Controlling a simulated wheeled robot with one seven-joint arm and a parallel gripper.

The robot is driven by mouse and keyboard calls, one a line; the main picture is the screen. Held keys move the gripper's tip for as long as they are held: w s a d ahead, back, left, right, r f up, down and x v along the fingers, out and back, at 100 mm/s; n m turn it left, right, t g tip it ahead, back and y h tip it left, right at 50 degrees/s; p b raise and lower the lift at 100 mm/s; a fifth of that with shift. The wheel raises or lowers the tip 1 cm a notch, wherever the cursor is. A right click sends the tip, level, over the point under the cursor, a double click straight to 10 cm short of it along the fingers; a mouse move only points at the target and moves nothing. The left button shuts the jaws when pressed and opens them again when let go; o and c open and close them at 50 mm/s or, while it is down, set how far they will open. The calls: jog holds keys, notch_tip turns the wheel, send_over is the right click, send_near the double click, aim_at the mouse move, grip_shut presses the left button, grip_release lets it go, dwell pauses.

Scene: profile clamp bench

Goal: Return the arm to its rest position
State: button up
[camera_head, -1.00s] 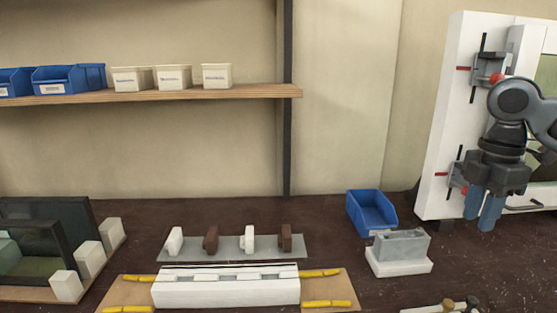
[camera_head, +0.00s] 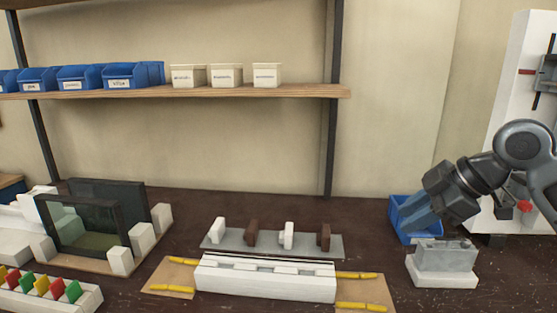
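My gripper (camera_head: 418,213) is at the right of the head view, at the end of my grey arm. It is tilted, with its blue fingers pointing down and left. The fingers overlap the blue bin (camera_head: 432,238) on the bench in the picture and hide part of it. The two fingers look close together, and I cannot tell the gap between them. I see nothing held in them.
A grey block on a white base (camera_head: 442,278) stands in front of the bin. A white profile (camera_head: 265,285) with yellow clamps lies mid-bench, before a grey strip with white and brown pieces (camera_head: 215,247). Framed panels (camera_head: 80,225) stand left. A white panel (camera_head: 515,85) stands right.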

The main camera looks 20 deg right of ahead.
jog(key=w+a+f+m+t+y, duration=0.1)
jog(key=w+a+m+t, duration=0.25)
jog(key=a, duration=0.65)
jog(key=w+a+f+m+t+y, duration=0.1)
jog(key=w+a+m+t, duration=0.3)
jog(key=a, duration=0.6)
jog(key=s+a+f+m+h, duration=0.1)
jog(key=s+f+m, duration=0.1)
jog(key=s+f, duration=0.1)
jog(key=s+a+f+m+t+h, duration=0.1)
jog(key=s+a+f+m+h, duration=0.1)
jog(key=s, duration=0.3)
jog(key=s+a+f+m+t+h, duration=0.1)
jog(key=s+a+f+m, duration=0.1)
jog(key=s+f+m, duration=0.1)
jog(key=shift+s+a+f, duration=0.1)
jog(key=shift+s+f, duration=0.45)
jog(key=shift+s, duration=0.15)
jog(key=s+d+f+n, duration=0.1)
jog(key=s, duration=1.3)
jog(key=s+d+n+g+h, duration=0.1)
jog(key=s+d+n, duration=0.1)
jog(key=s, duration=1.2)
jog(key=shift+s+f, duration=0.2)
jog(key=shift+f, duration=0.15)
jog(key=shift+d, duration=0.1)
